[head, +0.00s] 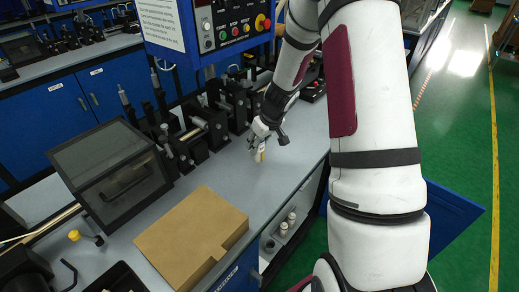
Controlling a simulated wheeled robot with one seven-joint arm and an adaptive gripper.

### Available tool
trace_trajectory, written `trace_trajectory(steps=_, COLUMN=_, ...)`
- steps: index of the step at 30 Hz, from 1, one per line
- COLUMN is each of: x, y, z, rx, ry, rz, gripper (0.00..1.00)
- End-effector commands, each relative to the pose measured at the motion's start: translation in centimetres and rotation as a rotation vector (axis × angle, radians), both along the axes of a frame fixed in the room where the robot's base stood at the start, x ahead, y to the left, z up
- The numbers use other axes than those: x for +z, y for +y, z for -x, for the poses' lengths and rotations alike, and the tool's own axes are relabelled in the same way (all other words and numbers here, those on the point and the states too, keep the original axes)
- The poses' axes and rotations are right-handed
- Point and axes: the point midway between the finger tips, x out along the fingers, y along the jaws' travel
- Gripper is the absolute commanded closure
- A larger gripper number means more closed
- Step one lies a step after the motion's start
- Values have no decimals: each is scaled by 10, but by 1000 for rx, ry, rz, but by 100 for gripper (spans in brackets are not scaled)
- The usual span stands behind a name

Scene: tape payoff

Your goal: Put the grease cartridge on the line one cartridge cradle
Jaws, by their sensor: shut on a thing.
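My gripper (261,147) is over the grey bench top near its front edge. It is shut on a small cream and tan piece (259,156), which looks like the grease cartridge. Most of the piece is hidden by the fingers, and I cannot tell whether it touches the bench. Similar pale cylinders (287,222) stand in the open compartment below the bench front. The line one cartridge cradle cannot be told apart among the dark fixtures (190,140) behind and left of my gripper.
A control panel (232,25) rises behind the fixtures. A blue door (455,212) stands open at right. Bare bench top (225,175) lies between cardboard and gripper.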

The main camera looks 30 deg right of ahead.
Motion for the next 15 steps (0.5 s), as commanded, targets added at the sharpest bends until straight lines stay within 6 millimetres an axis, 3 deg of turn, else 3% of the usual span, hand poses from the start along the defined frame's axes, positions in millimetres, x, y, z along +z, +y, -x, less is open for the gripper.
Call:
trace_trajectory(steps=1, x=-10, y=-1, z=4, rx=-5, ry=8, rz=-6, gripper=98)
trace_trajectory(steps=6, x=-25, y=-1, z=3, rx=-3, ry=4, rz=-3, gripper=98)
trace_trajectory(steps=15, x=-28, y=0, z=2, rx=-1, ry=3, rz=-2, gripper=98)
